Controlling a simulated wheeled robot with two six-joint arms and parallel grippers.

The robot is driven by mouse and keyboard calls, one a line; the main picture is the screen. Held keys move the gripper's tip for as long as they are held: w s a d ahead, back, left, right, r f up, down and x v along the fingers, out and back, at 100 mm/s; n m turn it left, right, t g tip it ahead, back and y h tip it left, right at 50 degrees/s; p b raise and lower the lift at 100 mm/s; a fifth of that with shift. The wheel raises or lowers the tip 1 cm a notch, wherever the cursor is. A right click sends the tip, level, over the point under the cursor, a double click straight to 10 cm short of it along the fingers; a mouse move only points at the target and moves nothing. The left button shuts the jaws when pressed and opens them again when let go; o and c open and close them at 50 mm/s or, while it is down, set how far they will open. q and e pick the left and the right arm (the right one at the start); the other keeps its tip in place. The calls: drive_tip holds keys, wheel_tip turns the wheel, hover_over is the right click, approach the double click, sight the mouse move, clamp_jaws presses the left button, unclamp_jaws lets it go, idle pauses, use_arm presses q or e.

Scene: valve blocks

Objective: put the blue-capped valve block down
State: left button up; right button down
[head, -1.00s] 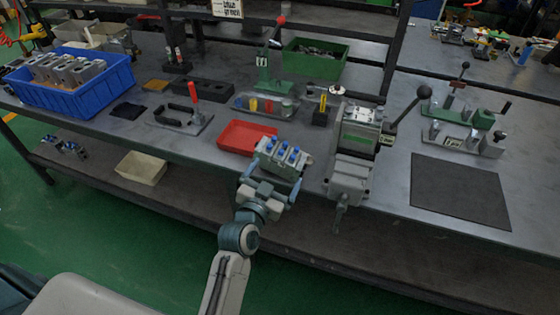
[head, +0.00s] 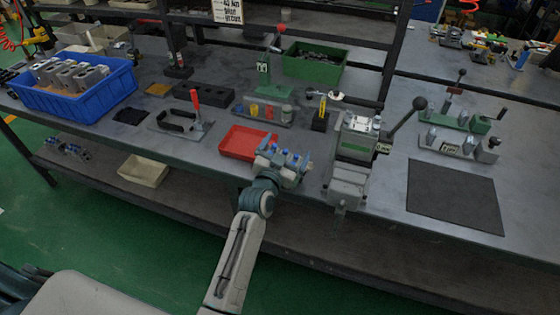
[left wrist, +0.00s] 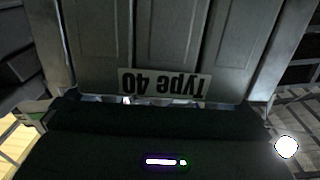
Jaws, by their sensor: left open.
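The blue-capped valve block (head: 284,159), grey with a row of blue caps, is at the bench's front edge, right beside the red tray. It looks upright, but I cannot tell whether its underside touches the bench. My left gripper (head: 281,168) is open, with its fingers at either side of the block. In the left wrist view the block's grey ribbed body (left wrist: 170,40) fills the upper middle, with an upside-down "Type 40" label (left wrist: 164,84). My right gripper is not in view.
The red tray (head: 240,151) lies just left of the block. A grey machine with a black-knobbed lever (head: 352,150) stands close on the right. A dark mat (head: 455,196) lies farther right. A blue crate (head: 90,103) of grey parts stands at the far left.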

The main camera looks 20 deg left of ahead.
use_arm(q)
drive_tip(key=shift+c, duration=0.4)
drive_tip(key=c, duration=1.8)
drive_tip(key=shift+w+r, duration=0.15)
drive_tip(key=shift+r, duration=0.05)
drive_tip(key=shift+c, duration=0.8)
